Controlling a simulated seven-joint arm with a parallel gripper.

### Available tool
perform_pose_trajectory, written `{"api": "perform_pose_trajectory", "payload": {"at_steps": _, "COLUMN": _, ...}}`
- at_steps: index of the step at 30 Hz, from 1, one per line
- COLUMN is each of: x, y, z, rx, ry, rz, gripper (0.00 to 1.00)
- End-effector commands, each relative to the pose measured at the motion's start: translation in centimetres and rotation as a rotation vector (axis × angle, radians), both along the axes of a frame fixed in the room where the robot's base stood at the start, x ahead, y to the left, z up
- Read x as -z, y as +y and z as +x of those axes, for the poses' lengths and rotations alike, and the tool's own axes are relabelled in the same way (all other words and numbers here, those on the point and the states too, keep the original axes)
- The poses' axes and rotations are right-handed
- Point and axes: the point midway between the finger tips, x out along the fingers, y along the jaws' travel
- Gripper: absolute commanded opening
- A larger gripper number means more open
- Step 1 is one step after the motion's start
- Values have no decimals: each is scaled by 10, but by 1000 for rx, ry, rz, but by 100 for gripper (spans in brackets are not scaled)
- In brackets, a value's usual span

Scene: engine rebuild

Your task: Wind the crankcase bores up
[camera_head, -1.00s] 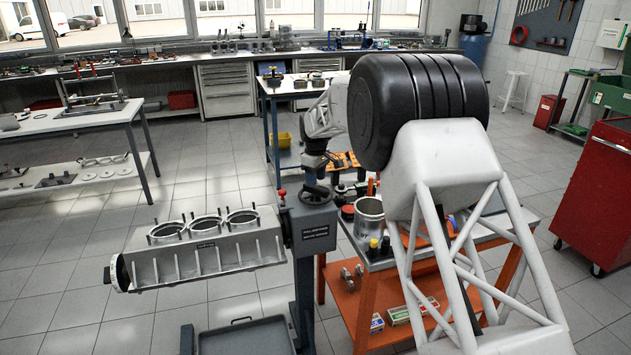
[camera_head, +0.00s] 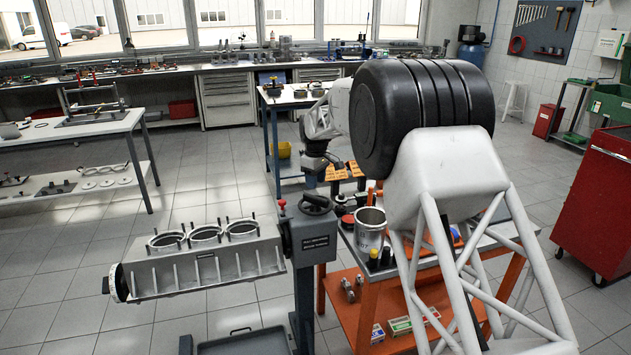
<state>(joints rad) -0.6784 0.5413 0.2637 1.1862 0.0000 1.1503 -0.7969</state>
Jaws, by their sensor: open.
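The crankcase (camera_head: 203,270) is a grey ribbed block on the left side of a dark stand (camera_head: 303,258). Its three round bores (camera_head: 205,234) face up, with studs standing around them. A dark round end disc (camera_head: 118,283) is at its left end. A black handwheel (camera_head: 316,205) sits on top of the stand's gearbox head, with a red knob (camera_head: 281,204) beside it. My gripper (camera_head: 322,166) is behind and above the handwheel, apart from it. It is open; its fingers are small and partly hidden.
An orange workbench (camera_head: 367,290) with a metal cylinder (camera_head: 370,231) stands right of the stand. A grey drip tray (camera_head: 245,341) lies below the crankcase. A blue-framed table (camera_head: 274,143) is behind. A red cabinet (camera_head: 597,200) stands right.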

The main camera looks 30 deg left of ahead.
Motion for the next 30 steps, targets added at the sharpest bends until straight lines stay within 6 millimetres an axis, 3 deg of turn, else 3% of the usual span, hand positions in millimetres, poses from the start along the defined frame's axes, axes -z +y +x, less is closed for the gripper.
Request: {"api": "perform_pose_trajectory", "payload": {"at_steps": 30, "x": -5, "y": 1, "z": 0, "rx": -2, "ry": 0, "rz": 0, "gripper": 43}}
